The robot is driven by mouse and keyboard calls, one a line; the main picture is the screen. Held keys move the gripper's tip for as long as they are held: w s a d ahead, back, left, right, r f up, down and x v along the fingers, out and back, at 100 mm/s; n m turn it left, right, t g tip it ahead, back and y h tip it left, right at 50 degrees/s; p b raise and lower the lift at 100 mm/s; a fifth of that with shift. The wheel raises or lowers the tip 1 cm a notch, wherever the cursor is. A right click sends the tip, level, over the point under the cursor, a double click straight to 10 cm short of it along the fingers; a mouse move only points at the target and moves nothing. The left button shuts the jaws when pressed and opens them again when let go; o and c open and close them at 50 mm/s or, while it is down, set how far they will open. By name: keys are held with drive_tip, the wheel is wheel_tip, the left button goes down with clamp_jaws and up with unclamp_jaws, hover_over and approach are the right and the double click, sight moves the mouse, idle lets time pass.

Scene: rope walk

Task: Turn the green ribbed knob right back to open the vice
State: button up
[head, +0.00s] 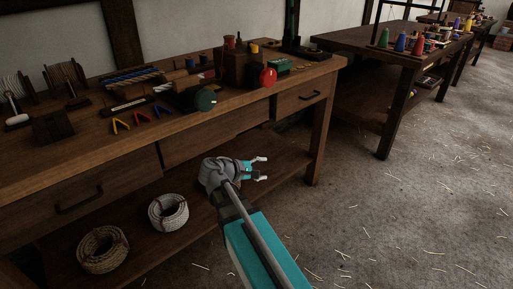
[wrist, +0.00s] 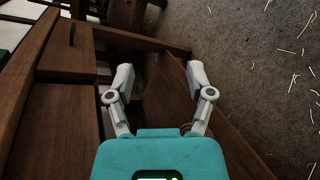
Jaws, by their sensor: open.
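The green ribbed knob (head: 205,98) is a dark green round disc on the front of the bench top, in the head view. A dark body and wooden parts, perhaps the vice, sit behind it; its jaws cannot be made out. My gripper (head: 262,168) is open and empty, in front of the bench and below the bench top, lower and to the right of the knob. In the wrist view my gripper (wrist: 160,80) has its two fingers spread apart with nothing between them. The knob is not in the wrist view.
A red round knob (head: 268,78) stands right of the green one. Small coloured clips (head: 140,117) lie left of it. Rope coils (head: 168,212) rest on the lower shelf. A second bench (head: 375,45) stands at right. The straw-strewn floor (head: 420,200) is open.

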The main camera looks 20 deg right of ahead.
drive_tip(key=s+a+f+m+g+y, duration=0.1)
drive_tip(key=s+a+f+m+y, duration=0.6)
drive_tip(key=a+f+y, duration=0.5)
drive_tip(key=shift+s+a+g+y, duration=0.4)
drive_tip(key=shift+s+a+y, duration=0.25)
drive_tip(key=shift+a+y, duration=0.5)
drive_tip(key=shift+a, duration=0.1)
drive_tip(key=shift+c, duration=0.2)
